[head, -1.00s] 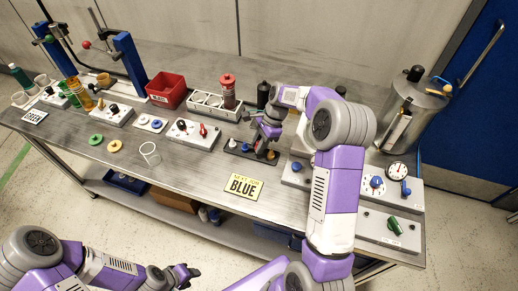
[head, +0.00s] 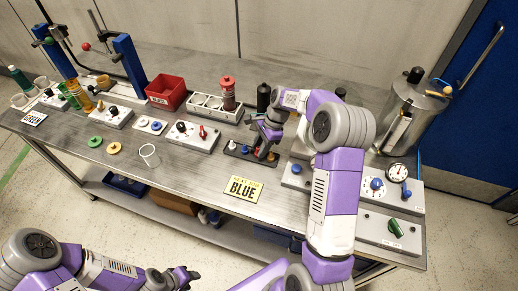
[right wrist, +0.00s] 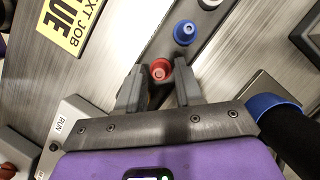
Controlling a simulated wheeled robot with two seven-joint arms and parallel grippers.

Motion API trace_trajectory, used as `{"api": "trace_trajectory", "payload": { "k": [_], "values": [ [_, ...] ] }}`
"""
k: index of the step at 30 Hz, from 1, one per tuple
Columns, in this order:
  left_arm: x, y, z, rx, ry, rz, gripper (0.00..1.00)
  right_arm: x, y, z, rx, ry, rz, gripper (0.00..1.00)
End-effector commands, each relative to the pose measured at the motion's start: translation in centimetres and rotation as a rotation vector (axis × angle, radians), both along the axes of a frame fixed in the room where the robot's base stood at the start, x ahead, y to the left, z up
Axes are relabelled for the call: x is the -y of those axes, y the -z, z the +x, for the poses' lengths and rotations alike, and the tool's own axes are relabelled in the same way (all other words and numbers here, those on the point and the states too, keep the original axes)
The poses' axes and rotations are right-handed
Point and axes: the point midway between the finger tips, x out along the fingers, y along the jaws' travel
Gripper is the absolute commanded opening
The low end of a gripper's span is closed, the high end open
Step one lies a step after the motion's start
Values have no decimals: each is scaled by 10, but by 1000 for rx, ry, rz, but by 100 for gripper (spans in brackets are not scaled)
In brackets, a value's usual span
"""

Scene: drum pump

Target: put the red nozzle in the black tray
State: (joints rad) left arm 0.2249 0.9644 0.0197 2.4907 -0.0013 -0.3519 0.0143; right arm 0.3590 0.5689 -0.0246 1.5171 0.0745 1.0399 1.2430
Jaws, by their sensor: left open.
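The red nozzle (right wrist: 160,70) is between the spread fingers of my right gripper (right wrist: 160,82) in the right wrist view, with small gaps on both sides. The black tray (head: 240,153) is a narrow dark strip on the bench. It also runs up and right in the right wrist view (right wrist: 168,45), bearing a blue nozzle (right wrist: 185,32) and a pale one. The red nozzle is over the near end of this strip; I cannot tell whether it touches it. My left gripper (head: 186,277) is open and empty, in front of the bench.
A yellow BLUE sign (head: 243,187) lies in front of the tray. A valve panel (head: 298,172) is to the right, a switch panel (head: 193,135) to the left.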

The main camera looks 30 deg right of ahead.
Motion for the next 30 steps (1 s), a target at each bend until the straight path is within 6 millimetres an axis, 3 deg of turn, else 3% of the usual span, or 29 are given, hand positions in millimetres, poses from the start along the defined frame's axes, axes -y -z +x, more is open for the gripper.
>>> {"api": "trace_trajectory", "payload": {
  "k": [6,13,18,30],
  "values": [
    [0,-14,0,0,0,0,43,19,-48,-1,5,2,-1,36],
    [0,-23,0,0,0,0,43,34,-86,-2,3,0,-1,36],
    [0,-25,0,0,0,0,43,40,-98,-3,2,0,0,36],
    [0,-25,0,0,0,0,43,40,-99,-4,1,-1,0,36]
  ]
}}
